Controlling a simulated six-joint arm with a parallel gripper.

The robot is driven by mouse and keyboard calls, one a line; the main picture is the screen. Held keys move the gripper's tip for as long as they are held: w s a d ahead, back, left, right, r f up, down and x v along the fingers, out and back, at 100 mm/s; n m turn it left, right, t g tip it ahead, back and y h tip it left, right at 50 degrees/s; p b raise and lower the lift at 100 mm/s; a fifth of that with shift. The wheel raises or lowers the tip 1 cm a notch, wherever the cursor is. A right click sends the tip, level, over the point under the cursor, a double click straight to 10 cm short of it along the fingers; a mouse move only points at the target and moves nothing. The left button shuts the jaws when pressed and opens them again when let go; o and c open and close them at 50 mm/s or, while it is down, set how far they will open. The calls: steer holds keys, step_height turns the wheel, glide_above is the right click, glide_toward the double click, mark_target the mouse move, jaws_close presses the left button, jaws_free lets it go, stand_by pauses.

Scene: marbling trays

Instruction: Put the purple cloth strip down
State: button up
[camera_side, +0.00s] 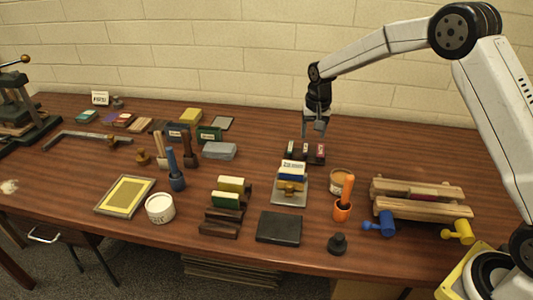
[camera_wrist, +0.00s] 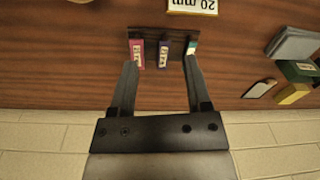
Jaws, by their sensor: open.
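My gripper (camera_side: 314,131) is open, hanging above the back of the table near a small dark rack (camera_side: 305,158). In the wrist view its fingers (camera_wrist: 159,64) are spread with nothing held between them. The rack (camera_wrist: 175,37) shows there just past the fingertips. It holds a pink piece (camera_wrist: 137,53), a purple piece with a pale label (camera_wrist: 163,55) in the middle, and a teal-and-white piece (camera_wrist: 191,46). The purple piece may be the cloth strip; its material cannot be told. It looks upright and apart from the fingers.
In front of the rack is a stack of blocks with a white top (camera_side: 293,166). A wooden press (camera_side: 420,208) stands right, beside an orange-handled tool (camera_side: 344,195). A grey block (camera_side: 219,151) lies left.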

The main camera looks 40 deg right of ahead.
steer(key=s+a+n+t, duration=0.1)
steer(key=s+a+n, duration=0.1)
steer(key=s, duration=1.1)
steer(key=s+a+n+t, duration=0.1)
steer(key=s+a+n, duration=0.2)
steer(key=s, duration=1)
steer(key=shift+a+r+n, duration=0.2)
steer(key=shift+r+n, duration=0.25)
steer(key=shift+n, duration=0.35)
steer(key=shift+o, duration=0.6)
steer(key=shift+w+d+f+m+g, duration=0.55)
steer(key=shift+w+d+m, duration=0.95)
steer(key=shift+w, duration=3.8)
steer(key=shift+w+d+f+m+g, duration=0.3)
steer(key=shift+w+d+f+m, duration=0.8)
steer(key=shift+w, duration=4.2)
steer(key=shift+w+d+f+m+g, duration=0.35)
steer(key=shift+w+d+m, duration=1.5)
steer(key=shift+w, duration=3.45)
